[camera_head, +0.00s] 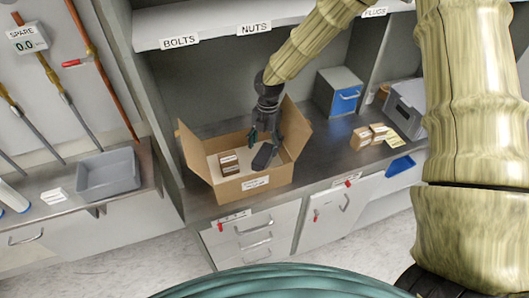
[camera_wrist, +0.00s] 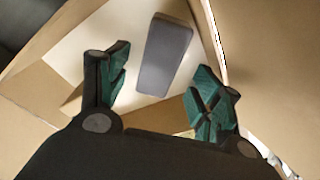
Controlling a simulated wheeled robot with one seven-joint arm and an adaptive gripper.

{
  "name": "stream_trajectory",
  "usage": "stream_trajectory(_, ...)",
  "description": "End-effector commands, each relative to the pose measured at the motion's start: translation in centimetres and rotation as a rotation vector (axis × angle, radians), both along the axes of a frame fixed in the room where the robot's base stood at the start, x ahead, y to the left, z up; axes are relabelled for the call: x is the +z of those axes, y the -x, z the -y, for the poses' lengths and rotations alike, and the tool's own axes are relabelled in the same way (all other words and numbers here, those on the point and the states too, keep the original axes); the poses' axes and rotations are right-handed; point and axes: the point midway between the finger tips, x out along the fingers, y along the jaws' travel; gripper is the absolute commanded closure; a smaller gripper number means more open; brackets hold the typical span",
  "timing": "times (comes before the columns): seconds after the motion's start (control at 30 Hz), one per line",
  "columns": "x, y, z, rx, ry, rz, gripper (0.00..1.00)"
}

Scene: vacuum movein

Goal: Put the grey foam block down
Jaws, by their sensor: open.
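The grey foam block (camera_head: 264,156) lies inside an open cardboard box (camera_head: 243,187) on the counter, in the right part of the box. In the wrist view the block (camera_wrist: 164,55) rests on the pale box floor, tilted a little in the picture, beyond my fingertips. My gripper (camera_head: 265,135) is over the box, above the block. In the wrist view its two green-padded fingers (camera_wrist: 160,90) are spread apart with nothing between them. The block appears clear of both fingers.
Small brown cartons (camera_head: 229,162) sit in the box's left part. The box flaps stand open around my gripper. A blue-fronted drawer unit (camera_head: 338,92), small boxes (camera_head: 370,136) and a blue bin (camera_head: 401,171) are to the right. A grey tray (camera_head: 108,173) lies left.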

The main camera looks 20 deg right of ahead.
Motion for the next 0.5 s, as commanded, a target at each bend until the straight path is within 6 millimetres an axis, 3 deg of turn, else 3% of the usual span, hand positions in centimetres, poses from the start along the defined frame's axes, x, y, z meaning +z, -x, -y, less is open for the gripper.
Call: stream_trajectory(0.5, 6.3, -0.6, 0.5, 0.000, 0.000, 0.001, 0.35)
